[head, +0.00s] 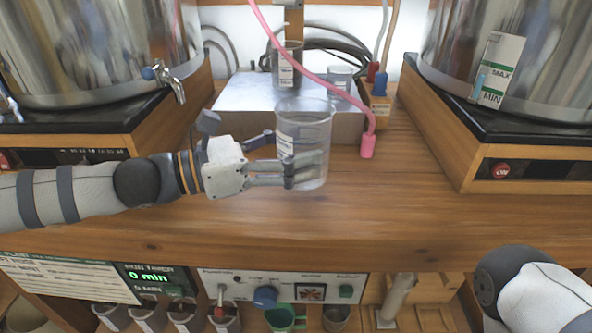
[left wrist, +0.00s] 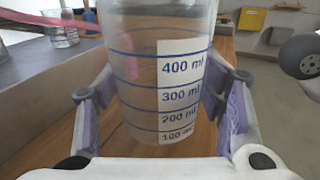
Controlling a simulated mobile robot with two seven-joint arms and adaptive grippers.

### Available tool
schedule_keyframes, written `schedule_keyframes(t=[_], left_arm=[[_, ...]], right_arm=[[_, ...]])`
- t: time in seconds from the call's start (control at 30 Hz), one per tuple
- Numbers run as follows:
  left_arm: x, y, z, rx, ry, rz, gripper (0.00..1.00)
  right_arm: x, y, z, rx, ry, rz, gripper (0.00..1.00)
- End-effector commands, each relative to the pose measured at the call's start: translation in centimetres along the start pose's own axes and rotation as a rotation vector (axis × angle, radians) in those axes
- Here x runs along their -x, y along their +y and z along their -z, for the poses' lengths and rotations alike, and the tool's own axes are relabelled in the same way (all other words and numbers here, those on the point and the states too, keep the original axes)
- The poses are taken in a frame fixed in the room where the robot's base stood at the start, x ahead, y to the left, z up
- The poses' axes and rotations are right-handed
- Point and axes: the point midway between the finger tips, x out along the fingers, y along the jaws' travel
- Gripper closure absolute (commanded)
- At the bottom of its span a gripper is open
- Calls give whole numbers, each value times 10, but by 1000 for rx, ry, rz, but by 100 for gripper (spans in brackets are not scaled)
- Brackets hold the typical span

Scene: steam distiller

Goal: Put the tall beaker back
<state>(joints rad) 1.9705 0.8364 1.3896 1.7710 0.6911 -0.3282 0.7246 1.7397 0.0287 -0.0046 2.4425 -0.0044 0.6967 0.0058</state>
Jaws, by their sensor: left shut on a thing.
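The tall beaker (head: 311,130) is clear, with a white label and blue volume lines. It shows large in the left wrist view (left wrist: 140,75), where its label reads up to 400 ml. My left gripper (head: 285,165) is shut on it from the left, with a finger on each side. The beaker is upright and empty-looking, in front of the metal platform (head: 240,97). I cannot tell whether its base touches the wood. My right arm shows at the lower right of the head view, but its gripper is out of view.
A dark beaker (head: 287,65) and a small beaker (head: 340,78) stand on the platform. A pink hose (head: 325,80) hangs just right of the tall beaker. Steel vessels (head: 95,45) flank the shelf. Bare wood (head: 400,205) lies to the right.

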Motion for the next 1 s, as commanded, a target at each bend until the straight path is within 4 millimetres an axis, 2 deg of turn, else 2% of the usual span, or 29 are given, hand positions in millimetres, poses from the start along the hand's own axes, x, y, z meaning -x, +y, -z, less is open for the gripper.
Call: schedule_keyframes(t=[0.03, 0.17, 0.5, 0.53, 0.6, 1.0], left_arm=[[-5, 1, 8, 3, 1, 1, 77], [-3, 1, 34, 5, 1, 0, 77], [-3, 1, 38, 1, 0, 1, 77], [-3, 1, 38, 1, 1, 0, 31], [-3, 1, 38, 0, 1, 0, 17], [1, 2, 34, -2, 1, -1, 17]], right_arm=[[-2, 0, 0, 0, -3, 0, 100], [-6, 0, 0, 0, -9, 0, 100], [-7, 0, 0, 0, -11, 0, 100], [-7, 0, 0, 0, -10, 0, 100], [-6, 0, 0, 0, -10, 0, 100], [-4, 0, 0, 0, -7, 0, 100]])
